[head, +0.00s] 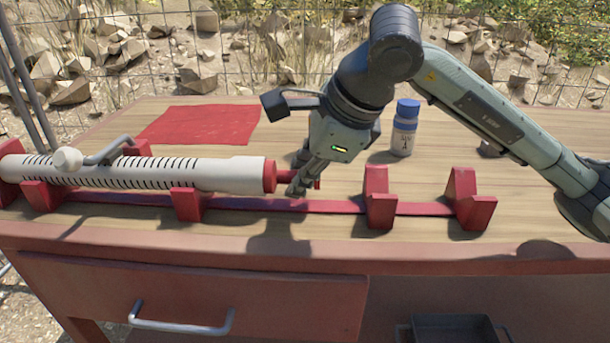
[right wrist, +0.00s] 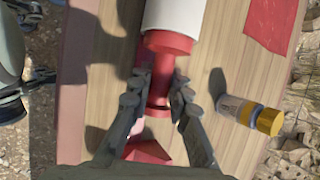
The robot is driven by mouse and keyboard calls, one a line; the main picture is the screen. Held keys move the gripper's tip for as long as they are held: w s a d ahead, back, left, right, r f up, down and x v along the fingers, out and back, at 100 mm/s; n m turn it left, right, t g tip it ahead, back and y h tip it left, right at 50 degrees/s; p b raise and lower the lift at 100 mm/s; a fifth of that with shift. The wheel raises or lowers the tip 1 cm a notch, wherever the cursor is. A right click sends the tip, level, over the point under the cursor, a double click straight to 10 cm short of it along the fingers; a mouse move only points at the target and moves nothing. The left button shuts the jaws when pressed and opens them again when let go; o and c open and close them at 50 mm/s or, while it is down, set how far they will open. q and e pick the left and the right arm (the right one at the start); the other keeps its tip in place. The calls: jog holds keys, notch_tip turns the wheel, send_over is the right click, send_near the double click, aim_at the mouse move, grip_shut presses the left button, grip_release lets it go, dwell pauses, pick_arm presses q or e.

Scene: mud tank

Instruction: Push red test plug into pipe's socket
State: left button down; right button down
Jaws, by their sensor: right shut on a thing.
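The white slotted pipe (head: 225,172) lies level across red cradles, its end facing right. The red test plug (head: 269,176) is at that end, in line with it; its wide collar meets the white rim, and I cannot tell how deep it sits. In the right wrist view the plug (right wrist: 159,85) shows a narrower stem with a flange towards me. My right gripper (head: 303,183) is shut on this stem, one finger on each side, as the right wrist view (right wrist: 156,98) shows. Its fingers hide part of the stem in the head view. My left gripper is out of view.
A red cloth (head: 200,124) lies behind the pipe. Two empty red cradles (head: 380,204) (head: 464,203) stand right of the plug.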

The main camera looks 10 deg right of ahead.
jog(key=shift+w+a, duration=0.15)
jog(key=shift+a, duration=0.35)
jog(key=c, duration=1.3)
grip_release()
jog(key=shift+c, duration=0.2)
